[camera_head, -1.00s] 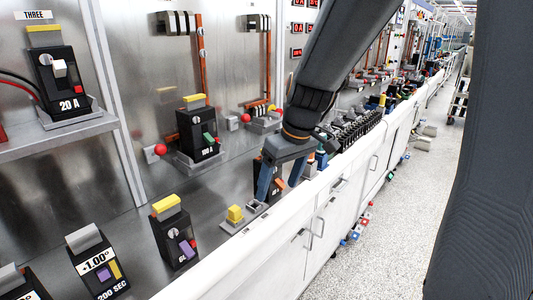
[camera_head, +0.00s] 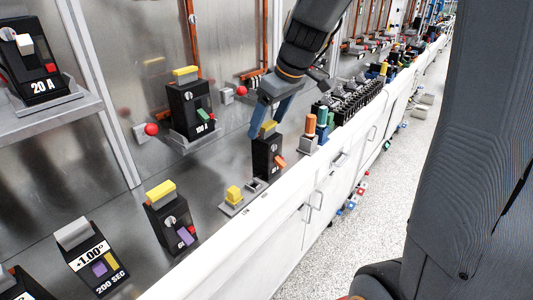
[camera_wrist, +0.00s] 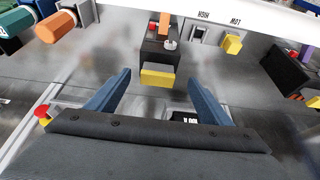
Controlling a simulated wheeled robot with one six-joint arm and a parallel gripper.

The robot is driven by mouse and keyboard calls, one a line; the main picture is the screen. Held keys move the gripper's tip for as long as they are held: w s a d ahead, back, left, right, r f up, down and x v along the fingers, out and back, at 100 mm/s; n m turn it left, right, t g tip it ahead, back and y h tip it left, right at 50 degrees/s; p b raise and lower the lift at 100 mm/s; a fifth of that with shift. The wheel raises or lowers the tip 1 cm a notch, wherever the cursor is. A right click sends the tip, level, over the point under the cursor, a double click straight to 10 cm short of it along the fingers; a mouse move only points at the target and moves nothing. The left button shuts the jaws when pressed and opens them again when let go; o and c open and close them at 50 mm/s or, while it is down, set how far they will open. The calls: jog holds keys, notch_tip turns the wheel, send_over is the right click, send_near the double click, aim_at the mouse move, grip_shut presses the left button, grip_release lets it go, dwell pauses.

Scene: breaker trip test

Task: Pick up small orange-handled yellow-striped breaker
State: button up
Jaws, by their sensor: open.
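The small black breaker (camera_head: 266,160) with an orange handle (camera_head: 280,161) and a yellow top (camera_head: 269,127) stands upright on the metal bench top. My gripper (camera_head: 266,129) is open and empty, its blue fingers pointing down at the breaker's top end. In the wrist view the breaker's body (camera_wrist: 161,51) lies ahead of my gripper (camera_wrist: 158,78). Its yellow top (camera_wrist: 157,79) shows between the spread fingertips, and its orange handle (camera_wrist: 165,25) is at the far end. I cannot tell whether a finger touches it.
A yellow block on a grey base (camera_head: 233,197) is close left of the breaker. Orange and green cylinders (camera_head: 311,126) stand close right. A green-handled breaker (camera_head: 191,108) is behind left, a purple-handled one (camera_head: 171,217) front left. The white bench edge (camera_head: 262,212) runs in front.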

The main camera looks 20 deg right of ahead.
aim_at(263, 139)
jog(key=shift+d+p+x, duration=0.2)
jog(key=shift+p+x, duration=0.45)
jog(key=shift+x, duration=1.15)
jog(key=shift+d+p+x, duration=0.2)
jog(key=shift+p+x, duration=0.4)
jog(key=shift+x, duration=1.25)
jog(key=shift+s+f, duration=0.15)
jog(key=c, duration=1.6)
